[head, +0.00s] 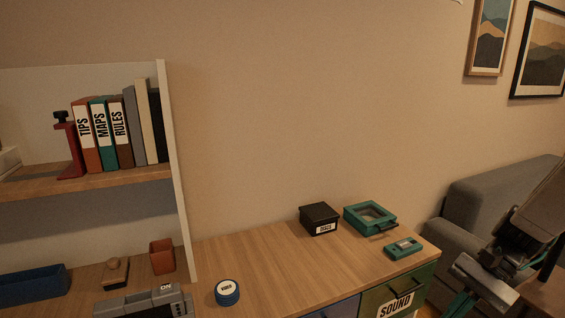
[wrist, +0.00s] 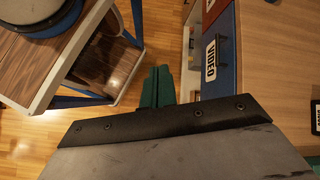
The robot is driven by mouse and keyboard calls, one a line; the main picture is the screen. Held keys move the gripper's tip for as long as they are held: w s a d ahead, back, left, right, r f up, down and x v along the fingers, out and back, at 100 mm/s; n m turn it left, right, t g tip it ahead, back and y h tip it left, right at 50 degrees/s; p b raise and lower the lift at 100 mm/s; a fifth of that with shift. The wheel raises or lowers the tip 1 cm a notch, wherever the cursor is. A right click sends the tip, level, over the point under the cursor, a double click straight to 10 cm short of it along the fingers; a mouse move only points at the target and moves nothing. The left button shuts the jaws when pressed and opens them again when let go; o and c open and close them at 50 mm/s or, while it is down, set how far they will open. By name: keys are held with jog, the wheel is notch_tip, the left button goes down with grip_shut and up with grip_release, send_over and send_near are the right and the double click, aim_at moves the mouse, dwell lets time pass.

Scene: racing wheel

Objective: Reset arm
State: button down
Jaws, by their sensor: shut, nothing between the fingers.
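My gripper (head: 458,305) is at the lower right of the head view, to the right of the wooden cabinet top. My arm folds down in front of the grey sofa. In the wrist view the teal fingers of my gripper (wrist: 157,87) are together with nothing between them. They point down past the side of a cabinet front with a VIDEO label (wrist: 214,60), over the wooden floor.
The cabinet top (head: 270,255) holds a black box (head: 320,218), a teal glass-lidded case (head: 370,217), a small teal device (head: 404,248) and a blue round tin (head: 227,292). A SOUND drawer (head: 396,303) is below. A sofa (head: 500,195) stands right. The wrist view shows a wooden stand (wrist: 75,60).

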jog(key=s+a+r+n+t+h, duration=0.2)
jog(key=s+a+r+n+h, duration=0.1)
jog(key=s+r, duration=0.3)
jog(key=s+a+r+n+t+h, duration=0.2)
jog(key=s+r+n+h, duration=0.3)
jog(key=r, duration=0.3)
jog(key=shift+s+a+n, duration=0.7)
jog(key=shift+s, duration=0.05)
